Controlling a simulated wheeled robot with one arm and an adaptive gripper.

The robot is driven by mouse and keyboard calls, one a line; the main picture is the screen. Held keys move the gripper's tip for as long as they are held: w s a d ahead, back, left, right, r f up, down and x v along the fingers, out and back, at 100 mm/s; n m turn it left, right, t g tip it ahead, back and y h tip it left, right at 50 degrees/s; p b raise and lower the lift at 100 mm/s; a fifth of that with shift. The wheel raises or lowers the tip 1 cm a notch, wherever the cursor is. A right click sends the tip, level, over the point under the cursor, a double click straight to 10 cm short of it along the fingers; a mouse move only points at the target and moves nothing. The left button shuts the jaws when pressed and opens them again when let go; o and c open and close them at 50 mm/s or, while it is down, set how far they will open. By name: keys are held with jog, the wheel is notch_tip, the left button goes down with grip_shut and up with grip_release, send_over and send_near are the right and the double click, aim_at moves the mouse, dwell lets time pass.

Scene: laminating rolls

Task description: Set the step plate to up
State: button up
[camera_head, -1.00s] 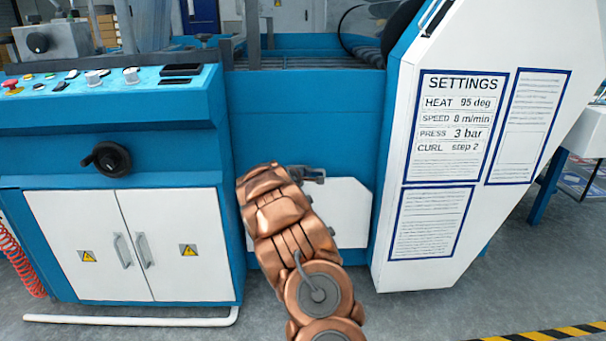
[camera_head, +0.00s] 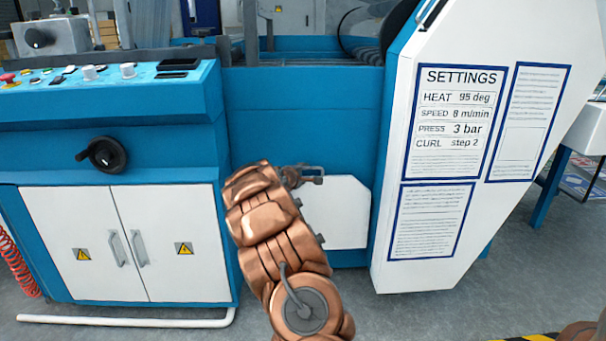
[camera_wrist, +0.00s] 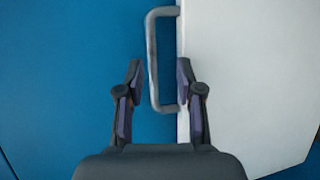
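The step plate appears to be the white panel (camera_head: 340,212) low on the blue middle section of the machine, with its face standing upright. It also fills the right side of the wrist view (camera_wrist: 245,90). A grey U-shaped handle (camera_wrist: 152,60) sits along the panel's edge there. My gripper (camera_wrist: 159,75) is open, one finger on each side of the handle's lower part; I cannot tell whether it touches. In the head view my gripper (camera_head: 306,175) is at the panel's upper edge, and my copper arm hides the panel's left part.
A blue cabinet with white doors (camera_head: 85,245) and a black handwheel (camera_head: 103,155) stands left. A white angled housing with a settings sheet (camera_head: 445,120) stands close on the right. A white pipe (camera_head: 125,320) lies along the floor; the grey floor in front is otherwise mostly clear.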

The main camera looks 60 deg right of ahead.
jog(key=shift+a, duration=0.15)
jog(key=v, duration=1.1)
jog(key=shift+a+r, duration=0.15)
jog(key=shift+a, duration=0.15)
jog(key=shift+s, duration=0.1)
dwell(0.5)
